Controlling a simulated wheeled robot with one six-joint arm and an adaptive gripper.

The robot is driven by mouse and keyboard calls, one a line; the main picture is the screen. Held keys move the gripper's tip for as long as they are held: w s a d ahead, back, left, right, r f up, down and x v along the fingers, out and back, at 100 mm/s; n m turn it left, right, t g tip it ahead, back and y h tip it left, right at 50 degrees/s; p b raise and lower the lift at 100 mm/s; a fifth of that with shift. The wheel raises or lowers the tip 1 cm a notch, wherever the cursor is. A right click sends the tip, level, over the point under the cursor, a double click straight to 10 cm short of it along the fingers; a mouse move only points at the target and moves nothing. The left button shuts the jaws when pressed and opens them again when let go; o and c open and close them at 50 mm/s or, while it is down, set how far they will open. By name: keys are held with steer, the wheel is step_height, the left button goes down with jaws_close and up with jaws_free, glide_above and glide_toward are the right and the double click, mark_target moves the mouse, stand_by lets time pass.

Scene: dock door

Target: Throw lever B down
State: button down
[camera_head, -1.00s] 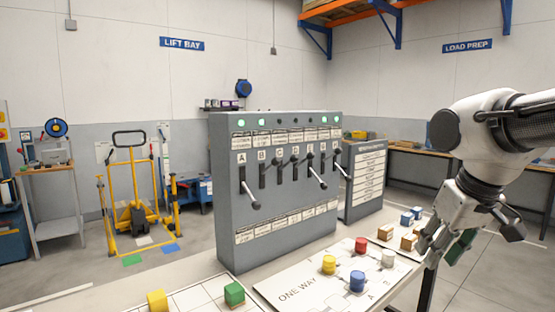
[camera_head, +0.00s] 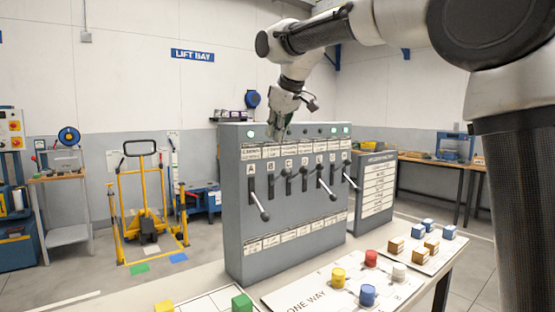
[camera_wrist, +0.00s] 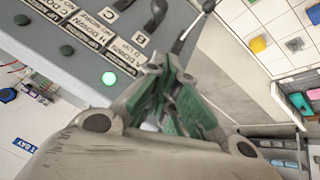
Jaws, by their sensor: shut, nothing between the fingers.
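The grey lever panel (camera_head: 236,210) stands on the table, with a row of levers lettered from A at the left. Lever B (camera_head: 271,186) is black and stands up in its slot, just right of lever A (camera_head: 264,216), which is thrown down. In the wrist view lever B (camera_wrist: 157,12) shows beyond the fingers, near its B label.
Lever C (camera_head: 288,182) stands up close to the right of B. Another lever (camera_head: 328,192) farther right sticks out downward. A green lamp (camera_head: 251,134) is lit above A. A board with coloured pegs (camera_head: 320,290) lies in front.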

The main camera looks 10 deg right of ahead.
step_height(320, 180, up, 2)
steer(key=shift+w+r+n+t, duration=0.1)
steer(key=shift+r+n+t, duration=0.2)
steer(key=shift+n, duration=0.2)
steer(key=shift+f, duration=0.1)
glide_above(279, 178)
steer(key=s+a, duration=0.1)
steer(key=a, duration=0.2)
steer(key=f, duration=0.7)
steer(key=shift+a+f, duration=0.2)
steer(key=shift+f, duration=0.15)
steer(key=shift+s+d+f, duration=0.25)
steer(key=shift+d+f, duration=0.4)
steer(key=shift+f, duration=0.1)
steer(key=shift+s+d+f, duration=0.25)
steer(key=shift+d+f, duration=0.4)
steer(key=shift+f, duration=0.1)
steer(key=shift+s, duration=0.1)
steer(key=shift+s+d+f+t, duration=0.2)
steer(key=shift+f+t, duration=0.05)
steer(key=shift+t, duration=0.05)
